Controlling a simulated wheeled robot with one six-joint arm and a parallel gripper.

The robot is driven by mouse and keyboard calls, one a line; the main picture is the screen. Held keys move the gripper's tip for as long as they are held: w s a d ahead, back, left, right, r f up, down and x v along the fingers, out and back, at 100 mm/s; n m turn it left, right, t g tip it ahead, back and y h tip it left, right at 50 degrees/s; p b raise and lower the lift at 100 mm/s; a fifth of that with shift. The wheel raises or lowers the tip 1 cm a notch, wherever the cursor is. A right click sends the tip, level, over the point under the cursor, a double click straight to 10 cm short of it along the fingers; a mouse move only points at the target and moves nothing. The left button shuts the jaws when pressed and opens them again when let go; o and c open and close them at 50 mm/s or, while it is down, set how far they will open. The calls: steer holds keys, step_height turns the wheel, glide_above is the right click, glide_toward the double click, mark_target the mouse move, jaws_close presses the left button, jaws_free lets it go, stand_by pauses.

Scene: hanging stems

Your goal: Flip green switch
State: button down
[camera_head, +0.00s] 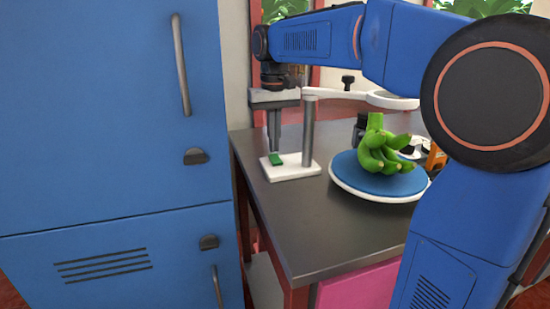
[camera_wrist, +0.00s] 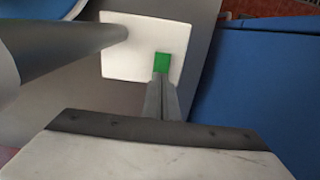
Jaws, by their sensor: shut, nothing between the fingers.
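The green switch (camera_head: 276,160) sits on the white base plate (camera_head: 293,172) of a stand with a grey post (camera_head: 308,132), on the dark counter. My gripper (camera_head: 274,148) points down just above the switch, with its fingers together and empty. In the wrist view the green switch (camera_wrist: 161,62) shows just beyond the tips of my gripper (camera_wrist: 161,78). The fingertips overlap the near edge of the switch there. I cannot tell whether they touch it.
The post rises close to the right of my gripper, with a white arm (camera_head: 345,94) at its top. A blue plate (camera_head: 350,174) with green bananas (camera_head: 380,152) stands to the right. A tall blue fridge (camera_head: 110,120) is at left. The counter's front is clear.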

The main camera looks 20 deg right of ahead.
mark_target(274, 155)
steer(key=shift+f, duration=0.75)
stand_by(0.6)
step_height(274, 155, up, 7)
stand_by(1.0)
stand_by(0.3)
